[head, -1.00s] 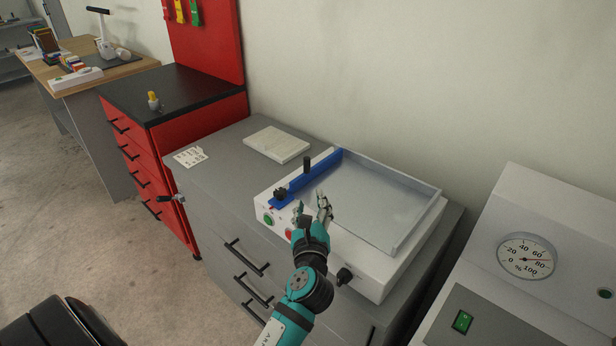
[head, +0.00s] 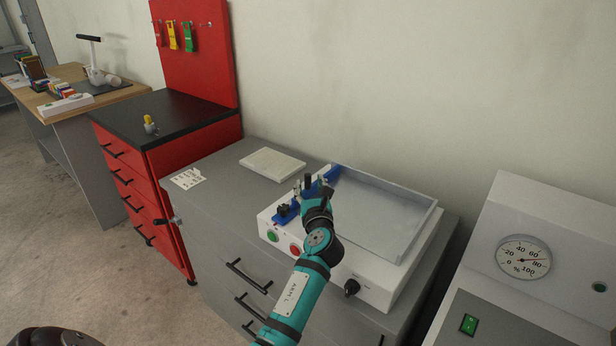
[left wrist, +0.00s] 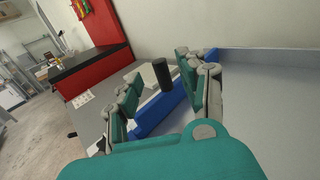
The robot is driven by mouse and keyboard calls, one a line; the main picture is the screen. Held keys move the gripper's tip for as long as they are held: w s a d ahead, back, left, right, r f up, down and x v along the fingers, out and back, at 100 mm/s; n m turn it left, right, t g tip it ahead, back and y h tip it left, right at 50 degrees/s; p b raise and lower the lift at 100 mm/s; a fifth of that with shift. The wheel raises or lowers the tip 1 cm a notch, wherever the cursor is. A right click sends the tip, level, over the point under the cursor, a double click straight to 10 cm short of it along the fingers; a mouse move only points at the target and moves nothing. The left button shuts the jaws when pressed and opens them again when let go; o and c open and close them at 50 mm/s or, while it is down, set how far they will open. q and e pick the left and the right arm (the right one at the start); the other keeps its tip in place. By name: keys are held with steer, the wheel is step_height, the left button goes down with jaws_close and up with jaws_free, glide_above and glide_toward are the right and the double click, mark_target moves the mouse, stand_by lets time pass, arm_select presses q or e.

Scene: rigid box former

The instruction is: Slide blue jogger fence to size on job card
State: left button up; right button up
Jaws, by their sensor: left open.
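The blue jogger fence (head: 327,174) lies along the left side of the white jogger's grey tray (head: 375,208). It carries a black upright post (left wrist: 162,73) and a black knob (head: 284,209) near its front end. My left gripper (head: 308,186) is open at the fence. In the left wrist view its fingers (left wrist: 160,90) stand apart, with the post between and beyond them; I cannot tell whether they touch it. The job card (head: 188,178) lies on the grey cabinet top to the left, its writing too small to read.
A white paper stack (head: 272,163) lies on the cabinet top (head: 228,180) behind the card. The jogger's front has a green button (head: 272,236), a red button (head: 295,249) and a black knob (head: 351,288). A machine with a gauge (head: 523,257) stands at right.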

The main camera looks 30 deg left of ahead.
mark_target(308, 179)
arm_select(q)
steer(key=x, duration=0.4)
steer(key=shift+w+a, duration=0.2)
steer(key=shift+a, duration=0.05)
steer(key=shift+w+a, duration=0.1)
steer(key=shift+w, duration=0.1)
arm_select(e)
steer(key=shift+w+a+f, duration=0.2)
steer(key=shift+w+a, duration=0.1)
steer(key=shift+a, duration=0.2)
arm_select(q)
steer(key=c, duration=0.4)
jaws_close()
arm_select(e)
steer(key=shift+s+d, duration=0.2)
steer(key=shift+d, duration=0.1)
